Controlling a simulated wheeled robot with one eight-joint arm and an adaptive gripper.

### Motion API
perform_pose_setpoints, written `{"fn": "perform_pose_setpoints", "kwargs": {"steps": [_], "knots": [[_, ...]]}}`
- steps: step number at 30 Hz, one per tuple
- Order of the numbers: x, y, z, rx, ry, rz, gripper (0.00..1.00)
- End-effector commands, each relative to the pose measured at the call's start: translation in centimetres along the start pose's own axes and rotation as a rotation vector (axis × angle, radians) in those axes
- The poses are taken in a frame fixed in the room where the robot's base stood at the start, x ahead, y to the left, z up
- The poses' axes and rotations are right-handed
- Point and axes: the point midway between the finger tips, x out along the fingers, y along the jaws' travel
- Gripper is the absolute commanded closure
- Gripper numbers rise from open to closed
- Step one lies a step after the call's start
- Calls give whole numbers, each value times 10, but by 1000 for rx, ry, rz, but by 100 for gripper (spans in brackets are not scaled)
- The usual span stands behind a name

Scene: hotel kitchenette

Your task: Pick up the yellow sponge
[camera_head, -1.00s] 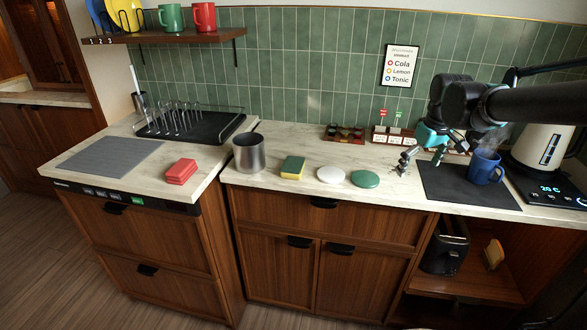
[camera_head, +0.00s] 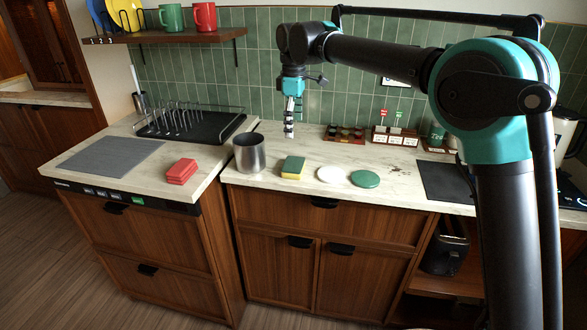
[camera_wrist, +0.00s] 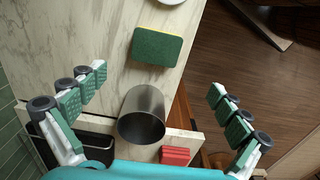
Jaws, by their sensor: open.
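The yellow sponge (camera_head: 292,167) has a green top layer and lies on the marble counter, just right of a metal cup. In the wrist view the sponge (camera_wrist: 158,47) shows its green face, ahead of the fingertips and between their lines. My gripper (camera_head: 289,130) hangs above the counter, behind the sponge in the head view, pointing down. In the wrist view my gripper (camera_wrist: 160,85) has its two fingers wide apart with nothing between them touching. It is open and empty, apart from the sponge.
The metal cup (camera_head: 249,153) stands close left of the sponge. A white disc (camera_head: 331,175) and a green disc (camera_head: 365,179) lie to its right. Red sponges (camera_head: 182,171) lie on the left counter near a dark dish rack (camera_head: 195,130). Small boxes (camera_head: 345,134) stand by the wall.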

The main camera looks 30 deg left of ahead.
Motion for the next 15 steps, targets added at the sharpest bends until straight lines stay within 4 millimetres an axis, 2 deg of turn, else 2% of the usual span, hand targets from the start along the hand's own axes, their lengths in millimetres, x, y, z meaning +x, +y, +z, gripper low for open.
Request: {"fn": "perform_pose_setpoints", "kwargs": {"steps": [3,9,15], "knots": [[25,0,0,1,0,0,0],[61,1,0,2,0,0,0],[79,1,1,2,0,0,0]]}}
